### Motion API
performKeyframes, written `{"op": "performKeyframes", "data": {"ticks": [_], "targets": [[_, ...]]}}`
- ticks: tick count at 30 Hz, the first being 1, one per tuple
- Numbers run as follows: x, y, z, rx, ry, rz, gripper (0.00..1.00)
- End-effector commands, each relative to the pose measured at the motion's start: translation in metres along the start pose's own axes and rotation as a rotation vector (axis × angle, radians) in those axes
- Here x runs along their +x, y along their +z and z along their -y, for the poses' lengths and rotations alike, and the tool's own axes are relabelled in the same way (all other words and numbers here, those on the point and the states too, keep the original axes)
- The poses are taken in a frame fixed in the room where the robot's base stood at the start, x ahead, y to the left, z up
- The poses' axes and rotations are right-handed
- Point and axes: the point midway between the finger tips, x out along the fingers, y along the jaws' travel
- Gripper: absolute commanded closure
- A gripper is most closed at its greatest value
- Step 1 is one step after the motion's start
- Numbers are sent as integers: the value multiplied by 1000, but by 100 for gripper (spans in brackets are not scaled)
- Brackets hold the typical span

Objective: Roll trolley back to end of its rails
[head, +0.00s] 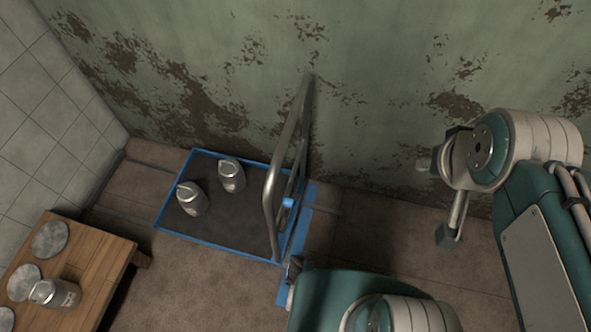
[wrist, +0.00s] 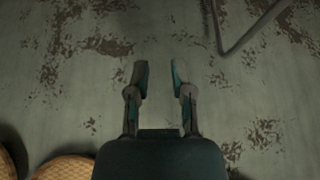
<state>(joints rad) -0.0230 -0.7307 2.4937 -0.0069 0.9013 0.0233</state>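The trolley (head: 232,242) is a low platform with a blue rim and a dark deck, standing by the peeling green wall in the head view. Its tall grey bar handle (head: 270,200) rises at its right end. Two metal milk cans (head: 192,199) (head: 232,176) stand on the deck. Thin rail lines (head: 152,163) show on the floor left of the trolley; the rest is largely hidden. My gripper (wrist: 162,85) is open and empty in the wrist view, facing the wall. A dark bent bar (wrist: 226,52), apparently the handle, is at upper right there, apart from the fingers.
A wooden table (head: 100,258) at lower left carries metal discs (head: 50,239) and another can (head: 54,293). A tiled wall (head: 40,110) closes the left side. Round brown objects (wrist: 75,165) show at the wrist view's lower left.

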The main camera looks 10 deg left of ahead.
Motion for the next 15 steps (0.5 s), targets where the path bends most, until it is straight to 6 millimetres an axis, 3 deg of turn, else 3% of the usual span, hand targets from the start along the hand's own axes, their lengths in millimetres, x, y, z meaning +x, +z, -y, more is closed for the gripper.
{"op": "performKeyframes", "data": {"ticks": [15], "targets": [[70, 3, 74, -61, -457, 506, 31]]}}
